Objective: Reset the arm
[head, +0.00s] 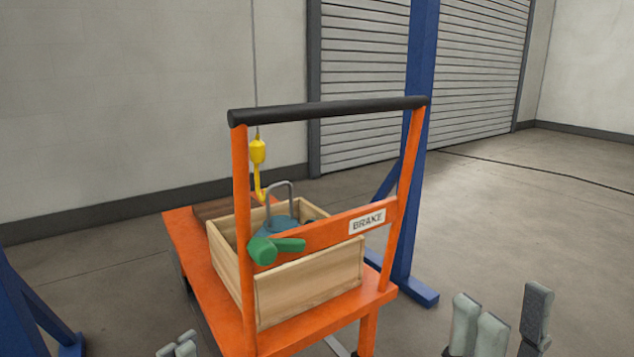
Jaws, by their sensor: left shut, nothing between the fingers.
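My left gripper (178,346) shows only its grey fingertips at the bottom edge, left of the orange cart. The fingertips are close together, shut with nothing seen between them. My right gripper (508,322) is at the bottom right, to the right of the cart, with its grey fingers pointing up. A gap shows between its fingers, and it is open and empty. Both grippers are apart from the cart. The arm links behind both grippers are mostly out of the frame.
The orange cart (203,266) has a black handlebar (330,111) and a BRAKE label (367,222). A wooden crate (308,284) on it holds a blue-green part (279,224). A yellow hook (258,152) hangs above. Blue posts (419,150) stand nearby. Floor at right is mostly clear.

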